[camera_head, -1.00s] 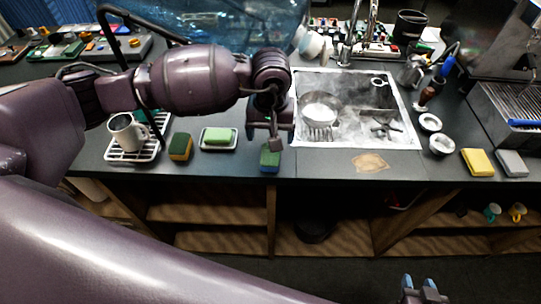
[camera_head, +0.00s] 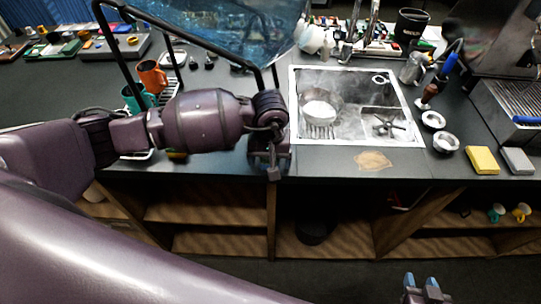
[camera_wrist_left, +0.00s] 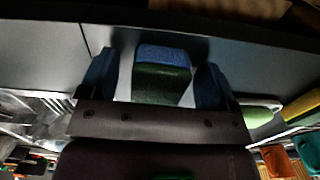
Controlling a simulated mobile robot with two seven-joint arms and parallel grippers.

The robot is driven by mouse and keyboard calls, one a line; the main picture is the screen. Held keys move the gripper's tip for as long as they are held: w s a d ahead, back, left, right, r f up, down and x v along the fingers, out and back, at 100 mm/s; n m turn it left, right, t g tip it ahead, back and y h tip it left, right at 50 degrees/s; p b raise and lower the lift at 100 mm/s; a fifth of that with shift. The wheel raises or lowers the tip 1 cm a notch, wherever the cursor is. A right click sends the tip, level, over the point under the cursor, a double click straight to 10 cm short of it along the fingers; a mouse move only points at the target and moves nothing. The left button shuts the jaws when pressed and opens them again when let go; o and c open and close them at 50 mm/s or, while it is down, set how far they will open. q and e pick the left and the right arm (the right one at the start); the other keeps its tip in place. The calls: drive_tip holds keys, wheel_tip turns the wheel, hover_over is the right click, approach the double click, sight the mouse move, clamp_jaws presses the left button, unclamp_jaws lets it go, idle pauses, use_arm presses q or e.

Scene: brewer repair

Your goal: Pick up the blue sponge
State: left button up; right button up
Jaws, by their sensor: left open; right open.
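The blue sponge, with a blue band (camera_wrist_left: 163,54) and a dark green part, shows in the left wrist view between my left gripper's (camera_wrist_left: 155,78) two blue fingertips. A narrow gap shows on each side of it, so the fingers are open and not closed on it. In the head view my left gripper (camera_head: 270,167) points down at the counter's front edge, left of the sink, and hides the sponge. My right gripper (camera_head: 421,283) is open and empty at the bottom right, below the counter, away from the sponge.
The sink (camera_head: 352,138) holds a pan. A yellow sponge (camera_head: 482,160) and a grey block (camera_head: 517,161) lie on the counter at right. My left arm partly covers a rack with an orange mug (camera_head: 151,77) and a teal mug (camera_head: 136,98). Open shelves lie below.

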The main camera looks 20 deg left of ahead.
sight(269, 160)
use_arm(q)
drive_tip(key=shift+c, duration=0.8)
drive_tip(key=c, duration=0.8)
drive_tip(key=shift+c, duration=0.2)
drive_tip(key=shift+r, duration=0.1)
drive_tip(key=shift+r, duration=0.3)
drive_tip(key=r, duration=0.1)
drive_tip(key=s+r+b, duration=0.1)
drive_tip(key=shift+d+r, duration=0.1)
drive_tip(key=shift+r, duration=0.2)
drive_tip(key=s+d+b, duration=0.1)
drive_tip(key=s+d, duration=0.1)
drive_tip(key=s, duration=0.6)
drive_tip(key=s+d+b, duration=0.1)
drive_tip(key=s+d, duration=0.1)
drive_tip(key=s, duration=0.6)
drive_tip(key=shift+s+d, duration=0.15)
drive_tip(key=shift+d, duration=0.25)
